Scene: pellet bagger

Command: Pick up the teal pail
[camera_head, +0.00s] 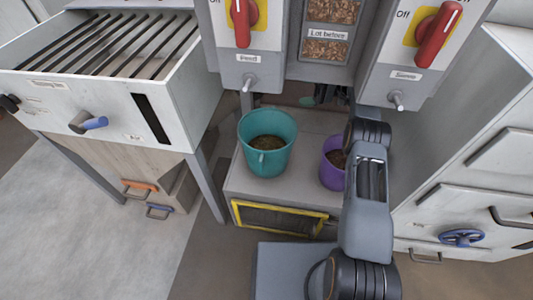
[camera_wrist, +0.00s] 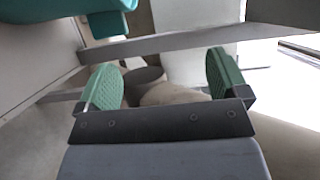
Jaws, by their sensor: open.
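The teal pail (camera_head: 280,162) stands upright on a grey ledge (camera_head: 300,190) in the head view, with brown pellets inside. A purple pail (camera_head: 328,172) stands to its right, partly covered by my arm. In the wrist view, part of the teal pail (camera_wrist: 45,22) shows at the upper left, beyond and to the left of the fingers. My gripper (camera_wrist: 163,82) is open, with two green pads wide apart and nothing between them. The gripper is apart from the pail.
Dispensers with red knobs (camera_head: 433,38) and small spouts hang above the ledge's back. A white bin with dark bars (camera_head: 110,100) stands at the left. A white cabinet with a blue handwheel (camera_head: 461,238) stands at the right. Floor (camera_head: 90,220) is clear at lower left.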

